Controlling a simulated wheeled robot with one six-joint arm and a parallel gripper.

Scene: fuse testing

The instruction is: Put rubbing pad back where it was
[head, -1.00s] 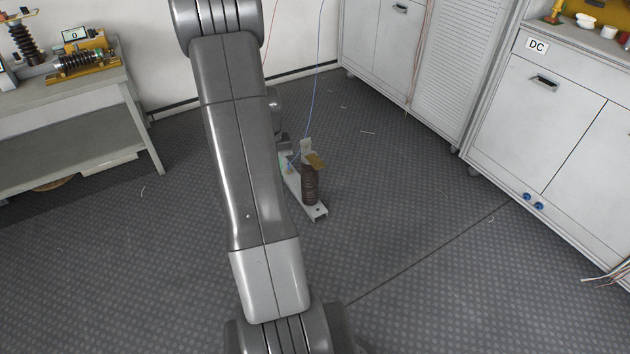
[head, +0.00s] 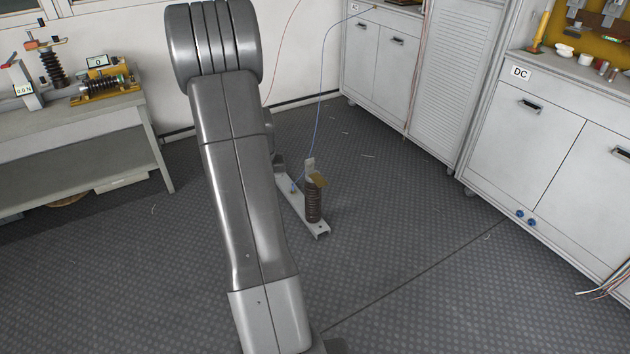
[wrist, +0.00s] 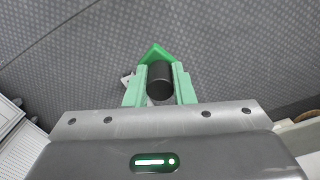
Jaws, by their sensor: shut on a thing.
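In the wrist view, my gripper (wrist: 160,88) has two pale green fingers closed on the rubbing pad (wrist: 160,77). The pad shows as a black round handle with a brighter green pointed part beyond it. It is held above the grey patterned floor. In the head view my arm fills the middle, and my gripper and the pad are out of sight. I cannot tell which spot the pad came from.
A dark ribbed fuse (head: 313,203) stands on a metal bracket on the floor right of my arm. A workbench (head: 95,122) with instruments is at left. White cabinets (head: 535,150) line the right, with small items and tools above.

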